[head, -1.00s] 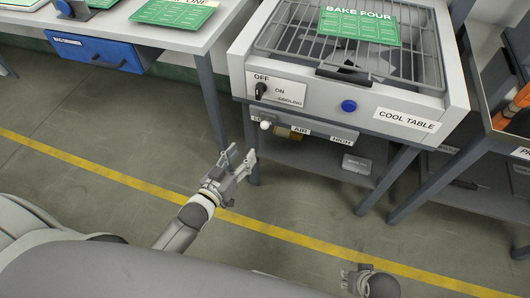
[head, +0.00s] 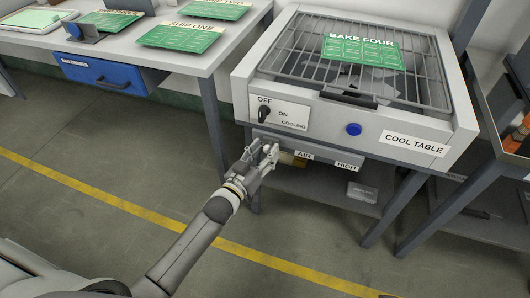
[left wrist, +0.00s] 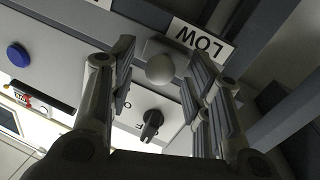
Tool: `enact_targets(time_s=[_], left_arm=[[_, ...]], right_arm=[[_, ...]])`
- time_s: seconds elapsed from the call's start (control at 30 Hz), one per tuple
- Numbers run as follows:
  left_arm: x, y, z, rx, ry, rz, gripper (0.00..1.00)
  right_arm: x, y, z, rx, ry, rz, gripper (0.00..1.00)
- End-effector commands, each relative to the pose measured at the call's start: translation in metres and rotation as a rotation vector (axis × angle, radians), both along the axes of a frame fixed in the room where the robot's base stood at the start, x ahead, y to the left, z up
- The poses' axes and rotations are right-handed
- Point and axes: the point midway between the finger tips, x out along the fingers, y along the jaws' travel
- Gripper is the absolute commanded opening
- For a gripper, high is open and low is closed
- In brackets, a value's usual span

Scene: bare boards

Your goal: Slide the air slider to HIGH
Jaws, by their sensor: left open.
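The air slider's round grey knob (left wrist: 160,68) shows in the left wrist view beside the LOW label (left wrist: 203,42). In the head view my left gripper hides the knob. The slider's strip runs under the front of the cool table, with the AIR label (head: 304,155) at its middle and the HIGH label (head: 346,166) at its right. My left gripper (head: 268,152) is open at the strip's left end. In the left wrist view the knob appears between its spread fingers; I cannot tell whether they touch it. Only a sliver of my right arm shows at the bottom edge.
Above the strip are a black OFF/ON cooling switch (head: 265,114) and a blue button (head: 354,129) on the cool table (head: 455,130). A green BAKE FOUR board (head: 362,49) lies on its rack. A table with a blue drawer (head: 104,75) stands left.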

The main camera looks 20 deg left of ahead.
Motion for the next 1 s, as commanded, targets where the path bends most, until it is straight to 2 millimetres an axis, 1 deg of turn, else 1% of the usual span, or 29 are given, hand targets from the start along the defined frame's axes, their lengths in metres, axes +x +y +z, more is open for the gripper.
enact_targets(time_s=[0.1, 0.33, 0.37, 0.7, 1.0], left_arm=[[0.0043, -0.0013, 0.0001, -0.001, 0.000, 0.000, 0.45], [0.0048, -0.0014, 0.0003, -0.001, 0.000, 0.000, 0.45], [0.0047, -0.0014, 0.0003, -0.001, 0.000, 0.000, 0.44], [0.0045, -0.0012, 0.0002, -0.001, 0.000, 0.000, 0.00], [0.0045, -0.0014, 0.0005, -0.001, 0.000, 0.000, 0.00]], right_arm=[[-0.0001, -0.0002, 0.0032, 0.000, -0.003, 0.000, 0.40], [-0.0002, -0.0002, 0.0038, 0.000, -0.003, 0.000, 0.40], [-0.0002, -0.0002, 0.0038, 0.000, -0.003, -0.001, 0.40], [0.0001, -0.0004, 0.0037, 0.000, -0.003, -0.001, 0.40], [0.0002, -0.0001, 0.0044, 0.001, -0.004, -0.001, 0.40]])
